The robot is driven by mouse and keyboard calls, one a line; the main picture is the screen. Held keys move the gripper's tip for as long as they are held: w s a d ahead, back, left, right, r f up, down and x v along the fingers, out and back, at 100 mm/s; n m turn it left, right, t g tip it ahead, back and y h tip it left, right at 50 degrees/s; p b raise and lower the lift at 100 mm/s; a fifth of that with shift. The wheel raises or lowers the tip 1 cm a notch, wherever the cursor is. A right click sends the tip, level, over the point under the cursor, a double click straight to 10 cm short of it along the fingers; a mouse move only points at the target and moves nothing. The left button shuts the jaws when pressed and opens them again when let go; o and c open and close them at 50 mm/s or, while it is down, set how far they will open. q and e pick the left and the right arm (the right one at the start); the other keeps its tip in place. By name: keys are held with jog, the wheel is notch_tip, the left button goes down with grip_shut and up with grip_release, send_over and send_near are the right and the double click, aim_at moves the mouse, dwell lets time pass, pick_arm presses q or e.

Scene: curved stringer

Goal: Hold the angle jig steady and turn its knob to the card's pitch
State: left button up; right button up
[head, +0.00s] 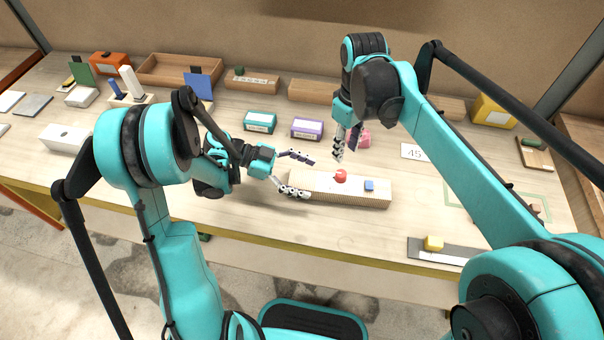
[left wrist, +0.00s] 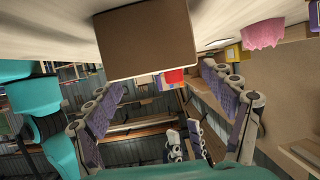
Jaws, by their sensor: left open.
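The angle jig (head: 315,192) is a long pale wooden block lying near the table's front edge. A red knob (head: 341,176) and a small blue piece (head: 369,185) are on its top. My left gripper (head: 304,176) is open at the jig's left end, its fingers spread; contact cannot be told. In the left wrist view the jig's brown end face (left wrist: 148,40) shows ahead of the spread fingers, with the red knob (left wrist: 174,76) beyond. My right gripper (head: 346,153) points down above and behind the knob, fingers apart and empty. The white card (head: 413,152) reads 45.
A pink object (head: 361,139) is behind my right gripper. Teal (head: 260,122) and purple (head: 307,129) boxes stand behind the jig. Trays and wooden blocks line the back.

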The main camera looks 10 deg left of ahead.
aim_at(318, 181)
pick_arm(q)
jog(key=x, duration=0.6)
jog(key=shift+d+f, duration=0.15)
jog(key=shift+d, duration=0.15)
